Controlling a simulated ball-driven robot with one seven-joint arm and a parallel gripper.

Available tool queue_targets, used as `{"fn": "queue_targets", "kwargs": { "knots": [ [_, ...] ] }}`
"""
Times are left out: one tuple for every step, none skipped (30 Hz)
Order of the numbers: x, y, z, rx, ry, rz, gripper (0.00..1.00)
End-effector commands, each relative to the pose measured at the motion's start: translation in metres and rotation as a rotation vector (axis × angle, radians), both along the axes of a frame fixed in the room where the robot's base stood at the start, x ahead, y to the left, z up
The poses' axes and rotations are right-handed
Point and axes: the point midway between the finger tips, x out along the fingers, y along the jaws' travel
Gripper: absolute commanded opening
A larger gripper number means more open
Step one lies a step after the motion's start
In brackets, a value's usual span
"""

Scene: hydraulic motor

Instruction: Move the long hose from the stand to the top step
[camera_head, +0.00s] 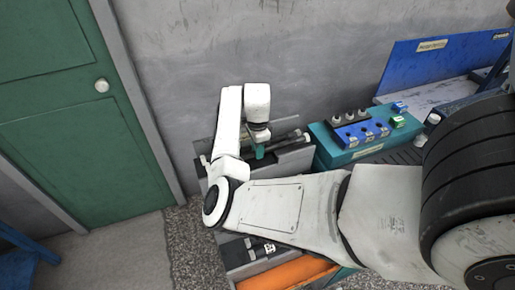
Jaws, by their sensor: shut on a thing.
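My gripper (259,151) points down over the top step (290,160) of a grey stepped rack, with its teal fingers partly hidden by the wrist. It is shut on a long dark hose (284,143) that lies across or just above this step. I cannot tell whether the hose touches the step. The hose's right end shows near the step's right side, and its middle and left part are mostly hidden behind my arm.
A teal box with blue blocks (350,140) stands close on the right. A blue-backed bench (440,58) is beyond it. A green door (70,110) is at left.

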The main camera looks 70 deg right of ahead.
Motion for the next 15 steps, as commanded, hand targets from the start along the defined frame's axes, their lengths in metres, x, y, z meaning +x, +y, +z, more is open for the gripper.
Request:
{"fn": "queue_targets", "kwargs": {
  "knots": [
    [0.0004, -0.0002, 0.0012, -0.001, -0.001, 0.0, 0.0],
    [0.0003, -0.0002, 0.0012, -0.001, -0.001, 0.0, 0.0],
    [0.0003, -0.0002, 0.0012, -0.001, -0.001, 0.0, 0.0],
    [0.0003, -0.0002, 0.0012, -0.001, -0.001, 0.0, 0.0],
    [0.0004, -0.0002, 0.0012, -0.001, -0.001, 0.0, 0.0],
    [0.0006, -0.0001, 0.0012, -0.001, -0.001, 0.0, 0.0],
    [0.0007, 0.0001, 0.0013, -0.001, -0.001, 0.0, 0.0],
    [0.0009, 0.0002, 0.0013, -0.001, -0.001, 0.0, 0.0],
    [0.0013, 0.0005, 0.0014, -0.001, -0.001, 0.0, 0.0],
    [0.0016, 0.0007, 0.0014, -0.001, -0.001, 0.001, 0.0],
    [0.002, 0.001, 0.0015, -0.001, -0.001, 0.001, 0.0],
    [0.0025, 0.0015, 0.0015, -0.001, -0.001, 0.001, 0.0],
    [0.0029, 0.0018, 0.0016, -0.001, -0.001, 0.001, 0.0],
    [0.0034, 0.0022, 0.0016, -0.002, -0.001, 0.001, 0.0],
    [0.0039, 0.0027, 0.0016, -0.002, -0.001, 0.001, 0.0]
  ]
}}
